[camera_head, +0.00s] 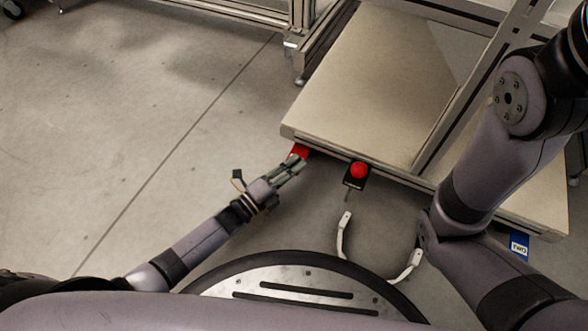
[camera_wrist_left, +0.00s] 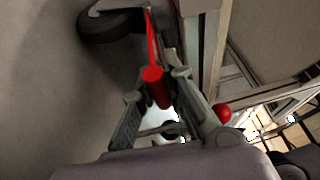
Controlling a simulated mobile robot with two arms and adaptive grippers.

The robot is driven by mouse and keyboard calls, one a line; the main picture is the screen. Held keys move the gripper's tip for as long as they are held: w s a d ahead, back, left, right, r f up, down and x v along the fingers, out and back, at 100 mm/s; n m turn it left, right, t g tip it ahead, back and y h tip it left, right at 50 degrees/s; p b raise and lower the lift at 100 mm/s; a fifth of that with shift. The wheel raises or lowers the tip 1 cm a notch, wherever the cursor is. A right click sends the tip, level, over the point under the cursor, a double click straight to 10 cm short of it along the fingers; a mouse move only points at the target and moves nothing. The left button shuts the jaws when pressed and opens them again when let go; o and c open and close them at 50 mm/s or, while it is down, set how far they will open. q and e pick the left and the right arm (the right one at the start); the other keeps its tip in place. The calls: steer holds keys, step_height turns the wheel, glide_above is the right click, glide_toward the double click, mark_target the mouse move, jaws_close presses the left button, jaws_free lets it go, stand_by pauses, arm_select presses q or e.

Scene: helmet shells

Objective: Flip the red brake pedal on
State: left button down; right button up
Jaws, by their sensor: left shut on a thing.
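The red brake pedal (camera_head: 301,151) sticks out from under the near left corner of the cart in the head view. In the left wrist view the red pedal (camera_wrist_left: 153,76) is a bar with a rounded end, lying between the fingers. My left gripper (camera_head: 297,160) reaches up to it from the lower left and is shut on it; its fingers also show in the left wrist view (camera_wrist_left: 153,100). A dark caster wheel (camera_wrist_left: 108,26) stands beside the pedal. The fingers partly hide the pedal. My right gripper is outside both views.
The cart's pale platform (camera_head: 370,85) has a low front edge just above the pedal. A red ball knob (camera_head: 359,170) on a black mount sits to the right and also shows in the left wrist view (camera_wrist_left: 222,112). The floor (camera_head: 130,120) on the left is clear.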

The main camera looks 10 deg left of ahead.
arm_select(q)
steer(key=shift+f, duration=0.25)
steer(key=c, duration=1.6)
jaws_free()
steer(key=v, duration=1.2)
steer(key=shift+s+f, duration=0.1)
